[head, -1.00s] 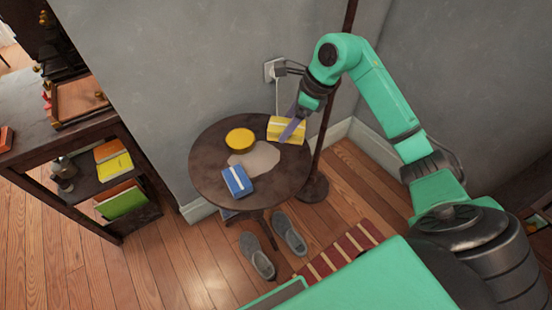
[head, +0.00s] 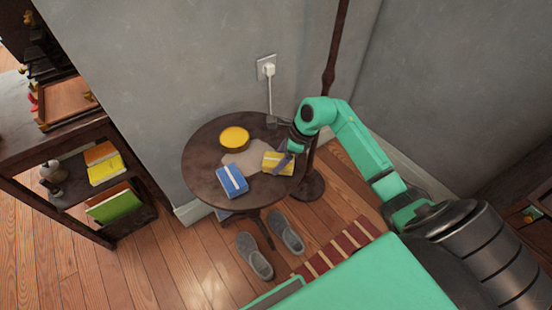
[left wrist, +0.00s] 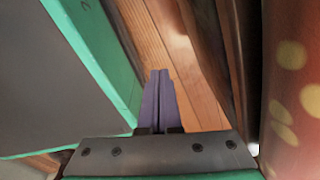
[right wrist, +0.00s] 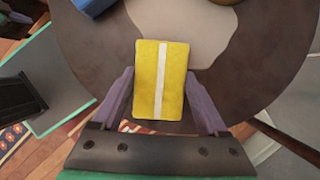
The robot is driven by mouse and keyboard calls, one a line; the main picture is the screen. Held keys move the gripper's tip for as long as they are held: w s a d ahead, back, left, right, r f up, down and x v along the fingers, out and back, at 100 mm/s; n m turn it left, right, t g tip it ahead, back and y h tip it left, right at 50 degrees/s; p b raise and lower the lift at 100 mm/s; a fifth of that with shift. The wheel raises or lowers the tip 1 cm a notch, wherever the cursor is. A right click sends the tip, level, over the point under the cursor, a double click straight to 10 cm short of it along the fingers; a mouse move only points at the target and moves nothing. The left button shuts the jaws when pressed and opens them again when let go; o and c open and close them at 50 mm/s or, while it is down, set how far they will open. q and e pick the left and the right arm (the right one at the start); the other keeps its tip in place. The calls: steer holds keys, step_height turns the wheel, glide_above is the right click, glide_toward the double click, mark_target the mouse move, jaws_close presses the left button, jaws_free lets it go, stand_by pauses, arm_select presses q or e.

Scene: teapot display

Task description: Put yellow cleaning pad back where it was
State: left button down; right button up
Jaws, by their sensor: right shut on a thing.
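The yellow cleaning pad (head: 273,161) with a white stripe is at the right side of the round dark table (head: 209,152), beside a pale patch. My right gripper (head: 283,158) is shut on it. In the right wrist view the pad (right wrist: 148,85) sits between the two purple fingers, over the tabletop; I cannot tell whether it touches the table. My left gripper (left wrist: 158,75) is shut and empty in the left wrist view, away from the table.
A blue pad (head: 232,181) and a round yellow tin (head: 234,138) stand on the table. A lamp pole (head: 330,75) rises close behind my right gripper. Shoes (head: 255,257) lie on the floor below. A shelf (head: 90,150) with books stands left.

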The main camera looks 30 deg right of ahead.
steer(key=o, duration=1.1)
steer(key=shift+f, duration=0.1)
steer(key=shift+r+p, duration=0.25)
steer(key=shift+p, duration=0.1)
steer(key=v, duration=1.2)
steer(key=shift+w+d, duration=0.1)
